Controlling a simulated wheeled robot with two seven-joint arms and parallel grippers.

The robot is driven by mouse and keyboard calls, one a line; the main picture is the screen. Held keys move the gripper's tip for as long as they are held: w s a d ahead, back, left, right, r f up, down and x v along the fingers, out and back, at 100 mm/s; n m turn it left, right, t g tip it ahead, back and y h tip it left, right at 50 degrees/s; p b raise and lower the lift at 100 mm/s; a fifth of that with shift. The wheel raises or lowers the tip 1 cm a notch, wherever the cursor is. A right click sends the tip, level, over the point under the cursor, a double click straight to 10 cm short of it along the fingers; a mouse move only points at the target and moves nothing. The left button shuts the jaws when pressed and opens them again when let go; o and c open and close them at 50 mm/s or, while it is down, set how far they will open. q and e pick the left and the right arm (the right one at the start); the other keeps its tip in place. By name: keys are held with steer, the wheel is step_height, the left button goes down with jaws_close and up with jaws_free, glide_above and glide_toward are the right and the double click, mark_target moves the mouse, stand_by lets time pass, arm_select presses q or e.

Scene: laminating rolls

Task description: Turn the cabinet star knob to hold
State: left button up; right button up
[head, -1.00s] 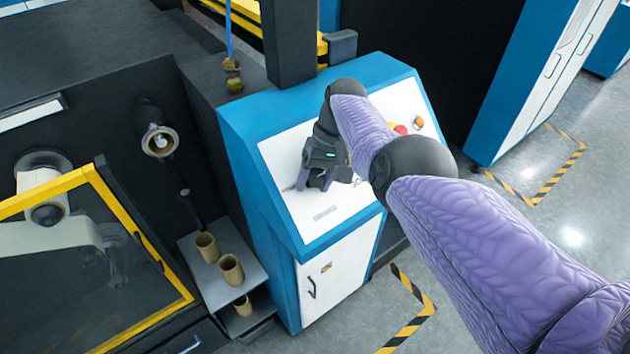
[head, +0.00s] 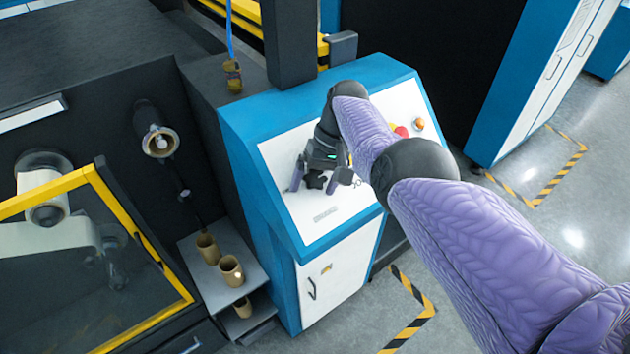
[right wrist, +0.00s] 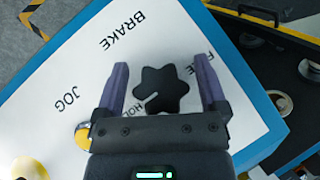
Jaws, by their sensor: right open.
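The black star knob (right wrist: 166,91) sits on the white sloped panel (right wrist: 40,125) of the blue cabinet. Its white pointer mark lies toward the lower left in the right wrist view. BRAKE, JOG and partly covered FREE and HOLD labels are printed around it. My right gripper (right wrist: 161,65) is open, with one purple finger on each side of the knob and a visible gap to each. In the head view my right gripper (head: 314,186) is over the panel, and the knob (head: 316,180) shows dark between its fingers. My left gripper is not in view.
Red and yellow buttons (head: 402,131) and an orange one (head: 418,123) sit on the panel's right. A yellow-framed guard (head: 142,237) and a shelf with cardboard cores (head: 231,270) stand left of the cabinet.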

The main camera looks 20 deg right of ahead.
mark_target(317, 177)
steer(key=v, duration=0.5)
steer(key=shift+d+r, duration=0.1)
steer(key=shift+r, duration=0.2)
steer(key=b+v, duration=0.3)
steer(key=v, duration=0.1)
steer(key=shift+r, duration=0.1)
